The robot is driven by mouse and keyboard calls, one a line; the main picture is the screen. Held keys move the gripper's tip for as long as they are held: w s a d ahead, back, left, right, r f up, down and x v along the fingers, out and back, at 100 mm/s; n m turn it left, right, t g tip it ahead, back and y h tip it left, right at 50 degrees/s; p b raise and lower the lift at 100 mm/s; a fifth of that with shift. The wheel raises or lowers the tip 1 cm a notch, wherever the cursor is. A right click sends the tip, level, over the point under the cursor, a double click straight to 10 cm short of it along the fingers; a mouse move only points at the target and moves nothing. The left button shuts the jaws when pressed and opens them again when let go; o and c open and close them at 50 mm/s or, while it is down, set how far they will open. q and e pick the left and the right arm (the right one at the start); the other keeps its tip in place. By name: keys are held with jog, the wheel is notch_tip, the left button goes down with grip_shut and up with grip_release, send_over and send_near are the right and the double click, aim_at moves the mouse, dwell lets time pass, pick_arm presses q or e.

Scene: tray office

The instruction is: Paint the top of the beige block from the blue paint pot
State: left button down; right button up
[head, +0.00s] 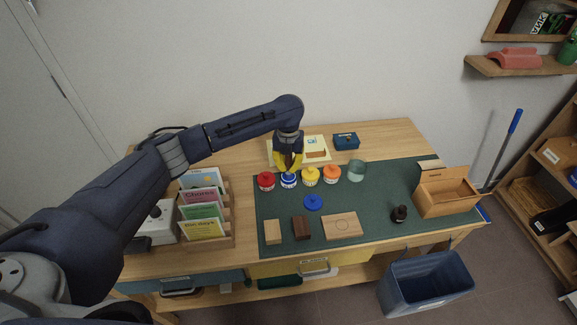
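The beige block (272,232) stands on the green mat at its front left, and its top shows no blue. The blue paint pot (289,181) stands in the row of pots towards the back of the mat. A round blue lid (313,203) lies flat on the mat in front of the pots. My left gripper (289,164), with yellow fingers, is right above the blue pot. A thin brownish thing, apparently the brush handle, shows between its fingers; the brush tip is hidden. My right gripper is not in view.
Red (266,181), yellow (310,176) and orange (332,174) pots flank the blue one. A dark brown block (301,228) and a wide wooden board (341,226) stand right of the beige block. A glass (357,170), a dark bottle (399,213) and a wooden box (446,194) are further right.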

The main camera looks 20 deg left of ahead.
pick_arm(q)
jog(key=shift+r, duration=3.4)
